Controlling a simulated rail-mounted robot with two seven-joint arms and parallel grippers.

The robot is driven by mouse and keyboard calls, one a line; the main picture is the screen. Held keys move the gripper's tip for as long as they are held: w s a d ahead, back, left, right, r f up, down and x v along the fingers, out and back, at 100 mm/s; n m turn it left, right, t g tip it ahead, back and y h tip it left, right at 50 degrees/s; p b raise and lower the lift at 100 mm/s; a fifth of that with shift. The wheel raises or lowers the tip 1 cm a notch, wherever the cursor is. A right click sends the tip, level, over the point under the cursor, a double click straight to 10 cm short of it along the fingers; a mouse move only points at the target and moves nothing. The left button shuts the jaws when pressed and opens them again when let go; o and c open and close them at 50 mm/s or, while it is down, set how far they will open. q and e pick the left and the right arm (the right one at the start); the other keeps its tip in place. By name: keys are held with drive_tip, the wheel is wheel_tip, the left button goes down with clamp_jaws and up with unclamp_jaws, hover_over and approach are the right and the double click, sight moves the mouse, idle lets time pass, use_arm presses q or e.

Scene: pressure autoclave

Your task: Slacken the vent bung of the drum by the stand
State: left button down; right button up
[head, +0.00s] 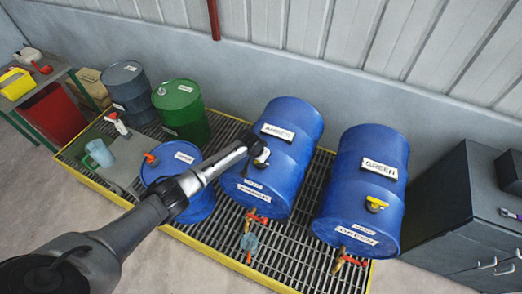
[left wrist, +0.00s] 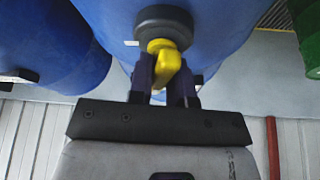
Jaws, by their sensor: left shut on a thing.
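Two large blue drums lie tilted side by side on the grating. The nearer-left one (head: 290,125) has a label that seems to read AMBER. The right one (head: 362,185) is labelled GREEN and has a yellow bung (head: 376,204) on its upper front. My left gripper (head: 258,152) is at the front of the AMBER drum. In the left wrist view, its fingers (left wrist: 162,82) are closed around a yellow bung (left wrist: 165,52) that stands out from a dark round collar (left wrist: 163,26) on the blue drum. The gripper hides most of this bung in the head view. My right gripper is out of view.
Red-handled taps (head: 252,215) hang below the drum fronts. A smaller upright blue drum (head: 185,160) stands close to my arm, with a green drum (head: 180,108) behind it. A grey cabinet (head: 465,225) is at the right, and a bench (head: 40,90) at the far left.

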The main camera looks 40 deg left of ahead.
use_arm(q)
drive_tip(key=n+p, duration=0.1)
drive_tip(key=n, duration=0.1)
drive_tip(key=n+y+p, duration=0.1)
drive_tip(key=shift+d+r+n+y+p, duration=0.1)
drive_tip(key=shift+r+n+y+p, duration=0.1)
drive_tip(key=shift+n+y+p, duration=0.15)
drive_tip(key=shift+n+g+y+p, duration=0.25)
drive_tip(key=shift+n+g+p, duration=0.15)
drive_tip(key=shift+n, duration=0.55)
drive_tip(key=shift+f+n+y, duration=0.1)
drive_tip(key=shift+n+y, duration=0.2)
drive_tip(key=shift+n, duration=0.6)
drive_tip(key=n+g, duration=0.1)
drive_tip(key=n, duration=0.1)
drive_tip(key=shift+f+n+y, duration=0.1)
drive_tip(key=shift+n+y, duration=0.2)
drive_tip(key=n+g+b, duration=0.1)
drive_tip(key=n, duration=0.3)
drive_tip(key=shift+y, duration=0.4)
drive_tip(key=shift+n+g, duration=0.3)
drive_tip(key=c, duration=1.1)
unclamp_jaws()
